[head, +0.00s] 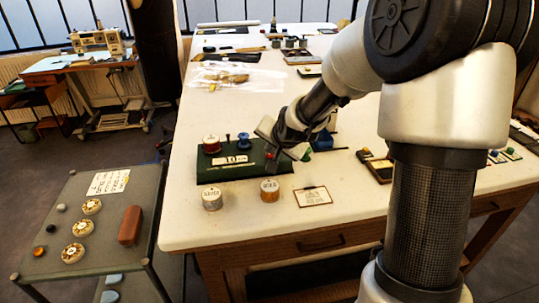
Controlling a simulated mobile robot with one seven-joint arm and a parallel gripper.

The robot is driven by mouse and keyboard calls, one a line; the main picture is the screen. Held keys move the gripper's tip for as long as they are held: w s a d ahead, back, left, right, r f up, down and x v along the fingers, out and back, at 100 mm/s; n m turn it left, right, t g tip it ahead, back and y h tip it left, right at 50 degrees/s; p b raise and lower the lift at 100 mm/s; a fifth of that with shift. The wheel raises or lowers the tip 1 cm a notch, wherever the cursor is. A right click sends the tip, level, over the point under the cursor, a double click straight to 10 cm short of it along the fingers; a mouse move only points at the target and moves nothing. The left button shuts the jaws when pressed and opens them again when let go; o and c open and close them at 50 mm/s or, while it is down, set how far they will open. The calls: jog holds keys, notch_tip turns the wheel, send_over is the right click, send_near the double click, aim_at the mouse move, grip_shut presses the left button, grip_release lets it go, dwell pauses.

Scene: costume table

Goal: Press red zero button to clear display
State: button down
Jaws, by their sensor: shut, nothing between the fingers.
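A dark green device (215,170) with a white display (237,159) stands near the front left of the white table. The display shows dark characters too small to read surely. A small red spot (269,155), which looks like the red button, shows at the right of its front. My gripper (275,158) is shut and empty, pointing down at the right part of the device, close to the red spot. I cannot tell whether it touches it. My gripper hides part of the device's right side.
A red-topped spool (211,144) and a blue spool (243,140) stand at the device. A grey side table (150,190) stands left.

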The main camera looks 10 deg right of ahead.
jog(key=shift+f, duration=0.3)
jog(key=shift+r, duration=0.1)
dwell(0.3)
jog(key=shift+r+p, duration=0.35)
jog(key=shift+r, duration=0.5)
notch_tip(320, 180, up, 5)
jog(key=p, duration=0.3)
dwell(0.6)
